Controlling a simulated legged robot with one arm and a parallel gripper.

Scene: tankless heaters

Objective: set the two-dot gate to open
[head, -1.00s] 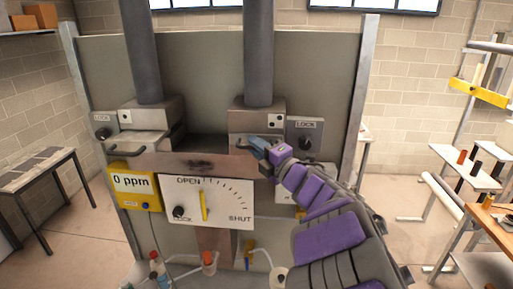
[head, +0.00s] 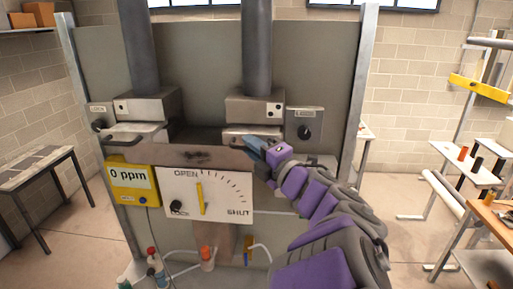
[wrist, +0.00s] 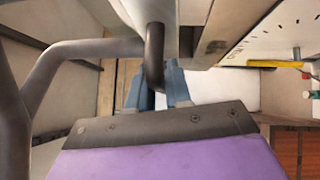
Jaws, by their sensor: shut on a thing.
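The two-dot gate is the right-hand metal box (head: 255,106), marked with two black dots, with a metal gate plate (head: 250,130) under it. My gripper (head: 250,146) is at the front of this plate, with its blue fingertips at the handle. In the wrist view the dark curved handle (wrist: 154,58) runs down between the blue fingers (wrist: 160,92), which are shut on it. The fingers and arm hide part of the handle in the head view. A LOCK knob (head: 305,132) sits on a grey plate right of the gate, its pointer roughly upright.
The one-dot gate (head: 148,106) stands at left with its own handle and LOCK knob (head: 99,125). Below are a yellow 0 ppm meter (head: 131,181) and an OPEN–SHUT dial (head: 215,200) with its yellow pointer upright. Bottles (head: 155,268) stand on the floor below.

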